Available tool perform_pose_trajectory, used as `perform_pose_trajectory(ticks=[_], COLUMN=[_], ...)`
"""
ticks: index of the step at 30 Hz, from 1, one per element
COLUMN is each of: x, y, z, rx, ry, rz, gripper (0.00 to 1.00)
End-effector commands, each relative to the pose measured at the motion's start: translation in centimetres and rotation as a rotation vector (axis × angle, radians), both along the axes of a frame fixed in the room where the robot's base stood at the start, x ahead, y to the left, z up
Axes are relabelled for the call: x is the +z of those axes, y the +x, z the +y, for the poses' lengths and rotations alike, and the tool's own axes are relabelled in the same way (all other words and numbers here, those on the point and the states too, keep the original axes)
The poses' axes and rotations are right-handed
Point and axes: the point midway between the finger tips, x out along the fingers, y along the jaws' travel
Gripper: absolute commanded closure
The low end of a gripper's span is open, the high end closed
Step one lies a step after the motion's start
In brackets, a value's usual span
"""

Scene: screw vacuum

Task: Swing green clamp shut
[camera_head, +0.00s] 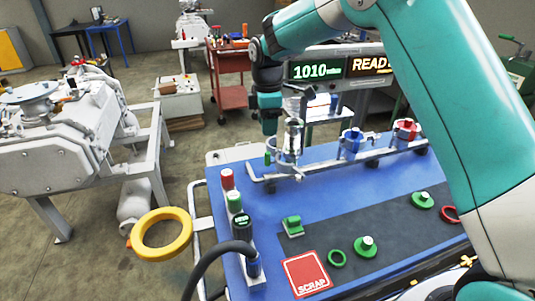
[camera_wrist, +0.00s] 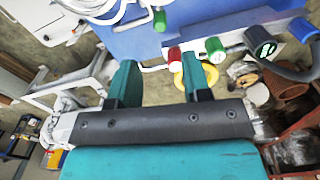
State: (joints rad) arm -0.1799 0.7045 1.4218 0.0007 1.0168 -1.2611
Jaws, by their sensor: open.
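A small green part (camera_head: 267,157), which looks like the green clamp's end, sits beside the metal ring at the left end of the pipe (camera_head: 330,160). It also shows in the wrist view (camera_wrist: 160,21), near a pale metal loop. Whether the clamp is open is too small to tell. My gripper (camera_wrist: 159,66) is open, its two teal fingers apart with nothing held between them. In the wrist view the green part lies beyond the fingertips, apart from them. In the head view my wrist (camera_head: 269,103) is above and behind the pipe's left end; the fingers are not clear there.
Blue (camera_head: 351,140) and red (camera_head: 406,128) clamps sit farther right on the pipe. A red, green and black post row (camera_head: 234,201) lines the blue table's (camera_head: 222,195) left edge. A green block (camera_head: 292,226), rings and a red SCRAP plate (camera_head: 306,274) lie in front.

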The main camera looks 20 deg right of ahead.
Motion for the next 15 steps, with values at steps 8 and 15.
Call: perform_pose_trajectory(ticks=[8,15], x=[-6.2,-9.7], y=[-0.1,0.0], z=[0.0,0.0], rx=[0.0,0.0], ry=[0.0,0.0], rz=[0.004,0.001], gripper=[0.56,0.56])
